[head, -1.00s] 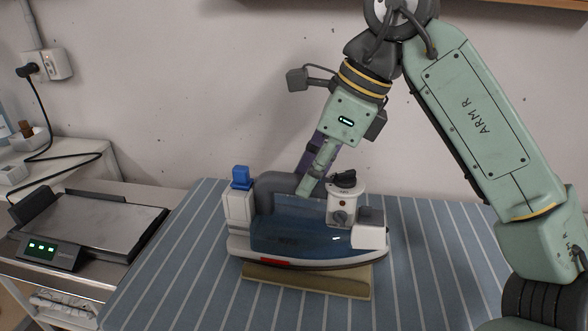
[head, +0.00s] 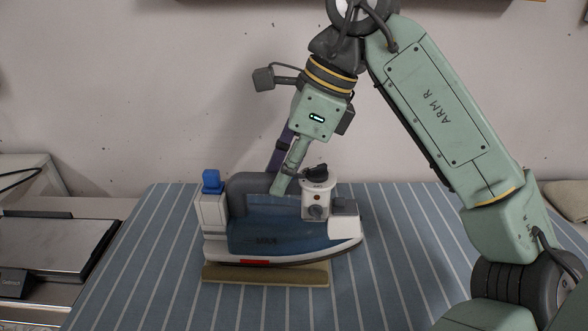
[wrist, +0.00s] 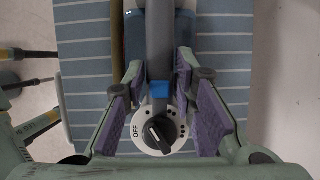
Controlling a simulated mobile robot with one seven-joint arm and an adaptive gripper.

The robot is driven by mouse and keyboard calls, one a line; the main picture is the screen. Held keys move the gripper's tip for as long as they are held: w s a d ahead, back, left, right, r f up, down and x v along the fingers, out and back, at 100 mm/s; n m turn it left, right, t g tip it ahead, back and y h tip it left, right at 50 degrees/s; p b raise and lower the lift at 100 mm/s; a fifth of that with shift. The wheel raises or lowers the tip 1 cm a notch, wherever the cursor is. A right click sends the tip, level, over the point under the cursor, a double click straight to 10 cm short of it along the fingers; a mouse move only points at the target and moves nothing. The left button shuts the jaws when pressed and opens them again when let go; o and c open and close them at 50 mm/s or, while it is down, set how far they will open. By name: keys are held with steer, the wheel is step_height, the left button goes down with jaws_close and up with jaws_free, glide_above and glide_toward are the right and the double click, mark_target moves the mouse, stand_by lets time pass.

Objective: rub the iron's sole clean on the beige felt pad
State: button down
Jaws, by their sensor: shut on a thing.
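The iron (head: 290,238) has a blue and white body, a white dial housing and a grey handle. Its sole faces down over the beige felt pad (head: 265,275) on the striped cloth. Its nose overhangs the pad's right end. The sole's face is hidden, and whether it presses on the pad cannot be told. My gripper (head: 281,182) is shut on the iron's handle from above. In the wrist view, the fingers (wrist: 157,78) flank the grey handle, with the dial marked OFF below. A strip of the pad (wrist: 117,35) shows beside the iron.
The blue striped cloth (head: 410,250) is clear around the pad. A flat metal-topped device (head: 65,255) stands on a bench at the left. A pale wall is behind.

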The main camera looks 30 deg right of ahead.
mark_target(222, 186)
steer(key=shift+w+a, duration=0.8)
steer(key=shift+a, duration=0.3)
steer(key=shift+w+a, duration=0.85)
steer(key=shift+a, duration=0.3)
steer(key=shift+w+a, duration=0.8)
steer(key=shift+a, duration=0.3)
steer(key=shift+s+d, duration=1)
steer(key=shift+d, duration=0.4)
steer(key=shift+s+d, duration=1.05)
steer(key=shift+d, duration=0.3)
steer(key=shift+s+d, duration=1)
steer(key=shift+d, duration=0.4)
steer(key=shift+w+a, duration=1)
steer(key=shift+a, duration=0.4)
steer(key=shift+w+a, duration=1.05)
steer(key=shift+a, duration=0.3)
steer(key=shift+w+a, duration=1)
steer(key=shift+a, duration=0.4)
steer(key=shift+s+d, duration=1)
steer(key=shift+d, duration=0.4)
steer(key=shift+s+d, duration=1)
steer(key=shift+d, duration=0.35)
steer(key=shift+s+d, duration=1)
steer(key=shift+d, duration=0.4)
steer(key=shift+r+p, duration=0.1)
steer(key=shift+p, duration=0.2)
steer(key=shift+r+p, duration=2.05)
steer(key=shift+r, duration=0.5)
steer(key=shift+f, duration=0.1)
